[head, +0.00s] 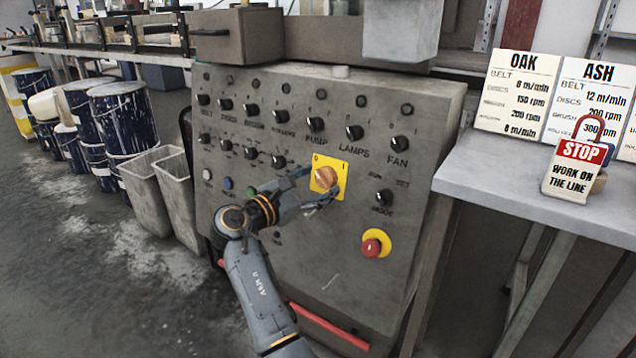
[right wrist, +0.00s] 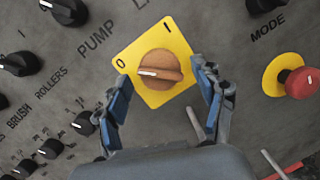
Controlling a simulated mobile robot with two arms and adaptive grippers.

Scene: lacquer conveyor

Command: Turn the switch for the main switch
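The main switch is an orange-brown knob (head: 325,177) on a yellow plate (head: 344,166) marked 0 and I, on the front of the grey control panel (head: 300,270). In the right wrist view the knob (right wrist: 160,70) has a white mark at its left end, on the side of the 0. My right gripper (head: 320,184) is at the plate with its fingers spread, one on each side of the knob. In the right wrist view the gripper (right wrist: 164,80) shows gaps between both fingers and the knob. My left gripper is out of view.
Rows of black knobs, including PUMP, LAMPS, FAN and MODE (head: 384,198), surround the switch. A red emergency button (head: 374,246) is below right. A STOP sign (head: 573,170) with a padlock stands on the side table (head: 480,185). Grey bins (head: 150,195) and paint drums stand left.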

